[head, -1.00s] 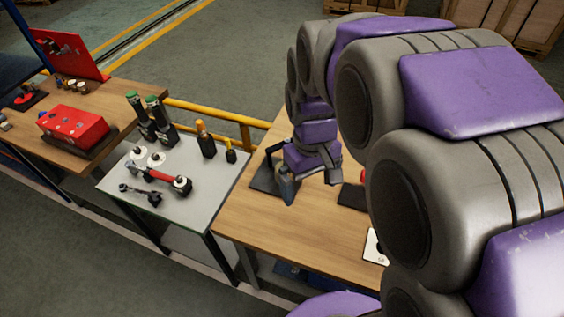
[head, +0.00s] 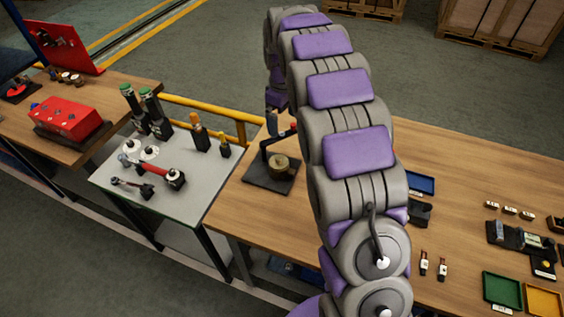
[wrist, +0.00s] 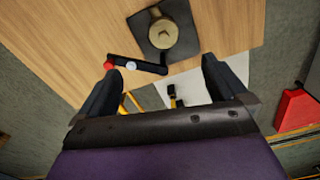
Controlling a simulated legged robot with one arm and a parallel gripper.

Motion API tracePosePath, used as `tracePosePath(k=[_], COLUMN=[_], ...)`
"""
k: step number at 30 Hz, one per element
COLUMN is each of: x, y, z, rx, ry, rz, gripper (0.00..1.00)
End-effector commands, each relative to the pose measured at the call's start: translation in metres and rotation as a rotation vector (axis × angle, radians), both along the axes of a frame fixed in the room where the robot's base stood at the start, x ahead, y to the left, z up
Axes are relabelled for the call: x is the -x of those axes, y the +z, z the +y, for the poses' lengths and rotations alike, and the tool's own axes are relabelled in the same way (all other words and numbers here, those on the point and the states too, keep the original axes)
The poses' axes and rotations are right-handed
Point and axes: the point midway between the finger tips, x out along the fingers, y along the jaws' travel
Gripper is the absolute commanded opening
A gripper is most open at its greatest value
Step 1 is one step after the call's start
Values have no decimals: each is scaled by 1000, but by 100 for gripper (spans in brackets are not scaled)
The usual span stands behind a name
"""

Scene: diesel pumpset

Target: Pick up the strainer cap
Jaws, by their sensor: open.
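A round brass piece, which looks like the strainer cap (head: 281,165), sits on a black base plate (head: 262,180) on the wooden table. In the wrist view the cap (wrist: 163,34) lies beyond the fingertips, near the top edge, with a hexagon shape on its top. A dark lever with a red knob (wrist: 109,65) stands beside it, partly between cap and gripper. My gripper (wrist: 160,68) is open and empty, its two dark fingers spread. In the head view my gripper (head: 272,123) is small, above and behind the cap, apart from it.
A grey table (head: 200,195) with tools stands left of the wooden table. A yellow rail (head: 205,107) runs behind. Several trays and small parts, including a green tray (head: 502,290), lie on the table's right side.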

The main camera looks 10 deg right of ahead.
Motion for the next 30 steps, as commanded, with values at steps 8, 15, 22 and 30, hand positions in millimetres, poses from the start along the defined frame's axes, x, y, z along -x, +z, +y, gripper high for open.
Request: tracePosePath(k=[8, 15, 22, 30], x=[-6, -5, -5, -6], y=[-19, -64, -109, -130], z=[-5, -10, -1, -1], rx=[-6, -11, -3, -4], ry=[17, 16, 17, 17], rz=[1, 3, 1, -4], gripper=[100, 100, 100, 100])
